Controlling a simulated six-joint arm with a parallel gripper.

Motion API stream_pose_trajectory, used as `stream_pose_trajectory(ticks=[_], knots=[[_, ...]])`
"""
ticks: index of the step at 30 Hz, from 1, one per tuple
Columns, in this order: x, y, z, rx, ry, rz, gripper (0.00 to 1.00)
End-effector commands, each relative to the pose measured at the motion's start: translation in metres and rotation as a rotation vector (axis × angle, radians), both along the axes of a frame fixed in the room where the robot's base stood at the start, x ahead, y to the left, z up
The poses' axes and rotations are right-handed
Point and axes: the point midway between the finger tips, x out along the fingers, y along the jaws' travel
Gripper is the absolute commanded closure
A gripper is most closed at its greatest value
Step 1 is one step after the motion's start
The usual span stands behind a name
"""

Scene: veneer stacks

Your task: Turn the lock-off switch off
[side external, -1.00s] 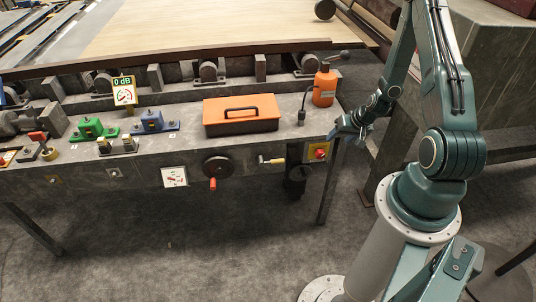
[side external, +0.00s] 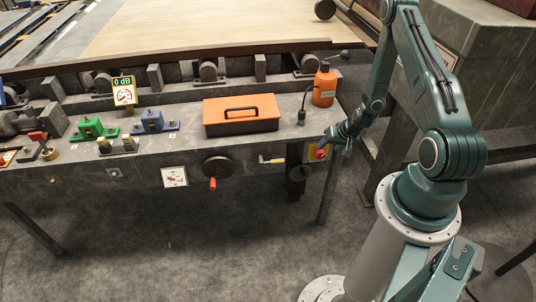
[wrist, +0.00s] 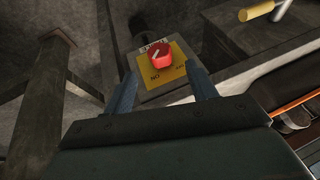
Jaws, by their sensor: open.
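The lock-off switch is a red rotary knob (wrist: 160,54) on a yellow plate (wrist: 168,72), fixed to a grey box on the bench's front face. In the wrist view a pale pointer line crosses the knob, and dark lettering shows on the plate. In the side view the red knob (side external: 320,154) shows close beside my gripper (side external: 335,140), which partly covers the yellow plate. In the wrist view my gripper (wrist: 164,88) is open, with one finger on each side of the plate. The knob appears between and beyond the fingertips; I cannot tell any contact.
A yellow-handled lever (side external: 272,160) sticks out left of the switch, and shows at the wrist view's top right (wrist: 257,12). A handwheel (side external: 218,167), an orange toolbox (side external: 241,115) and an orange bottle (side external: 324,86) are nearby. The floor before the bench is clear.

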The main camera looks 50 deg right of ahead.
Motion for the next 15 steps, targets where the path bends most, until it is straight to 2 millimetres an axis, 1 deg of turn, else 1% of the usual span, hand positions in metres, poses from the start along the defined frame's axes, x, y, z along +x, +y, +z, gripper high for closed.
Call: stream_pose_trajectory(ticks=[1, 9, 15], knots=[[0.003, 0.0, -0.007, 0.0, 0.001, 0.001, 0.43], [0.018, -0.003, -0.036, 0.0, -0.001, 0.001, 0.43], [0.025, -0.005, -0.051, 0.0, 0.0, 0.0, 0.43]])
